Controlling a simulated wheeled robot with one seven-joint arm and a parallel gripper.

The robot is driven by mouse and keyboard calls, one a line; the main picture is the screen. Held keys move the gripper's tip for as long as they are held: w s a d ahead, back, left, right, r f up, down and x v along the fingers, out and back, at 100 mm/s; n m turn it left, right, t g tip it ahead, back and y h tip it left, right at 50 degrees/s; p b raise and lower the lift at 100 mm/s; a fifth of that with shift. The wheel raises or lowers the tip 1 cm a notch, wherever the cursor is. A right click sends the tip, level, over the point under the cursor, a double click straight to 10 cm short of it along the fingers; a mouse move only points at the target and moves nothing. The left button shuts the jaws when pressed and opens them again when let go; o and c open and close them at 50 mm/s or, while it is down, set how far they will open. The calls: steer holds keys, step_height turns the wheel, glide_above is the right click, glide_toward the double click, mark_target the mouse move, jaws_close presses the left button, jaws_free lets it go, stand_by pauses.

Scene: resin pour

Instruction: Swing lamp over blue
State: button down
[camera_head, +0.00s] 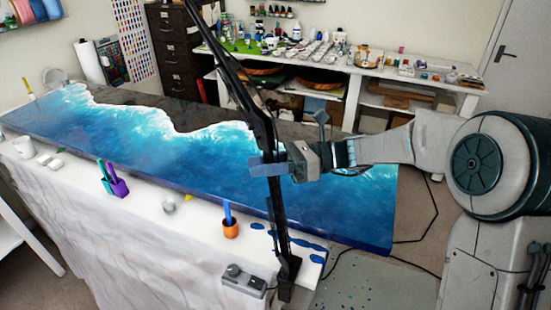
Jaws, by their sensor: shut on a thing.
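The lamp shows as a black jointed arm (245,100) on an upright post clamped at the table's near right corner. Its head is out of the picture at the top. My gripper (268,167) reaches in from the right and is shut on the lamp's post, about halfway up. The blue (160,140) is the glossy resin area of the large panel on the table, with a white foamy edge along a dark strip. The lamp's upper arm leans up to the left across the view of the panel.
An orange cup (231,229) with a blue stick, teal and purple holders (112,180) and a small control box (243,278) stand along the near edge. A cluttered workbench (340,70) stands behind. Bare floor shows at the lower right, with a black cable on it.

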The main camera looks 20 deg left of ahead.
steer(key=c, duration=1.1)
jaws_free()
steer(key=shift+o, duration=0.2)
steer(key=shift+d, duration=0.15)
steer(key=b+v, duration=0.3)
steer(key=v, duration=1)
steer(key=shift+w+d, duration=0.2)
steer(key=shift+d, duration=0.15)
steer(key=shift+r, duration=0.1)
